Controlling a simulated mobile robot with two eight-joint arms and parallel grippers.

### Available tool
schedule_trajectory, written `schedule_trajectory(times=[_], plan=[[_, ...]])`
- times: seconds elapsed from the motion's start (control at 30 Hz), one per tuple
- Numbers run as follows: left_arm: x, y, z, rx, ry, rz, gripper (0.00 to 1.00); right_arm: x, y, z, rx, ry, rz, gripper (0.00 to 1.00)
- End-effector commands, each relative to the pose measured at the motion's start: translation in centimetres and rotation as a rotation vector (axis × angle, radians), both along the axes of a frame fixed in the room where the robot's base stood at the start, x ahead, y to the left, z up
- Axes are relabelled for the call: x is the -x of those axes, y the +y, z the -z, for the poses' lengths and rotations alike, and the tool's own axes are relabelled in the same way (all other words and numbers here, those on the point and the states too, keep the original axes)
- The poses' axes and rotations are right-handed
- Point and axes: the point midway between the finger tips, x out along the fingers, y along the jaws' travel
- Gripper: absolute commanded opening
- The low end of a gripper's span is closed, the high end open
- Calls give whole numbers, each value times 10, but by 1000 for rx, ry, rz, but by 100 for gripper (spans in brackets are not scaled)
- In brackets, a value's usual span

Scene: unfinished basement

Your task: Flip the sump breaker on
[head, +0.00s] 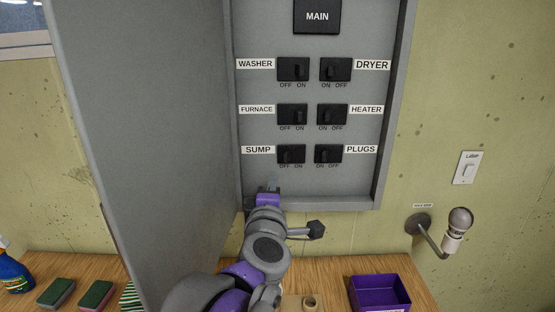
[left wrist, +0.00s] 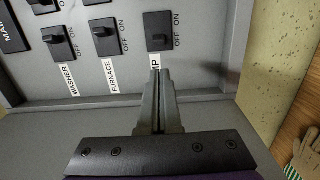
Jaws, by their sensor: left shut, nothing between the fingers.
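The sump breaker (head: 291,154) is the lower left black switch in the open grey panel; it also shows in the left wrist view (left wrist: 159,22). Its toggle appears to sit on the OFF side, the left side in the head view. My left gripper (head: 269,188) is shut and empty, just below the sump breaker in the head view. In the left wrist view its closed fingertips (left wrist: 160,74) point at the breaker and cover part of the SUMP label (left wrist: 153,60). I cannot tell whether they touch the panel. My right gripper is not in view.
The panel door (head: 150,130) stands open on the left, close beside my left arm. The furnace breaker (head: 292,114) is above and the plugs breaker (head: 328,154) is to the right. A purple tray (head: 380,291) and sponges (head: 96,295) lie on the wooden bench below. A bulb lamp (head: 459,222) juts out right.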

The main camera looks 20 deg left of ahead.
Motion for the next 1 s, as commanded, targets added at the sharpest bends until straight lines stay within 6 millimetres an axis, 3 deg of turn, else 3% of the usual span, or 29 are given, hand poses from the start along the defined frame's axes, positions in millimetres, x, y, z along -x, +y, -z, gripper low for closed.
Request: schedule_trajectory(times=[0.33, 0.7, 1.0], plan=[[-10, 2, -1, -2, -1, 1, 0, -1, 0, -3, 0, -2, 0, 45], [-73, 15, -2, -1, -2, 1, 0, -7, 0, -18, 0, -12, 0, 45], [-97, 19, -1, -1, 0, 2, 0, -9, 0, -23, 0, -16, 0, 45]])
